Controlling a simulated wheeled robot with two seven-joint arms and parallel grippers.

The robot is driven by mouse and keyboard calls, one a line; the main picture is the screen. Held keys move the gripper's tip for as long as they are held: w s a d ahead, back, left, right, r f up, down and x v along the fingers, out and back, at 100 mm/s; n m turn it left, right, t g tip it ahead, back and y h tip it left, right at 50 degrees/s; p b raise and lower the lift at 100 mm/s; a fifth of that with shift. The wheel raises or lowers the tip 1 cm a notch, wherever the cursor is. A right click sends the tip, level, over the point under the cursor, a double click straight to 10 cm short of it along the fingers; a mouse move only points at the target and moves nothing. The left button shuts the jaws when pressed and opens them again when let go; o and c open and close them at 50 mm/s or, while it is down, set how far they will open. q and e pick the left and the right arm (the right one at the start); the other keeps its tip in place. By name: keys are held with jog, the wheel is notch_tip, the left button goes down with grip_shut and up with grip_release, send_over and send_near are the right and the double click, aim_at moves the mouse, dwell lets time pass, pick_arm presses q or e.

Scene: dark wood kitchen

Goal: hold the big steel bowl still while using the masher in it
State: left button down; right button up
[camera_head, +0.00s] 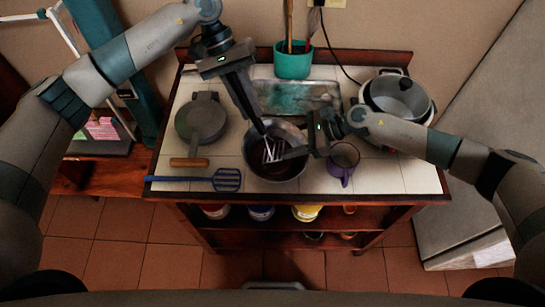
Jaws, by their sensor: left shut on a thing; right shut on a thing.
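The big steel bowl (287,174) stands on the tiled counter top near its front edge, with dark contents inside. The masher (268,150) reaches down into the bowl, and its pale metal tines show against the dark inside. My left gripper (261,130) is above the bowl and shut on the masher, whose handle is mostly hidden by the fingers. My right gripper (288,154) comes in from the right, low at the bowl's right side, and is shut on the bowl's rim. The fingers hide part of that rim.
A purple mug (342,166) stands close to the bowl's right, under my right arm. A grey pan (201,120) and a blue slotted turner (227,179) lie to the left. A metal tray (297,97), teal pot (293,63) and large steel pot (398,97) are behind.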

pick_arm(q)
jog(key=shift+f, duration=0.2)
jog(key=shift+r, duration=1.6)
jog(key=shift+f, duration=1.6)
jog(key=shift+r, duration=1.55)
jog(key=shift+f, duration=1.6)
jog(key=shift+r, duration=1.6)
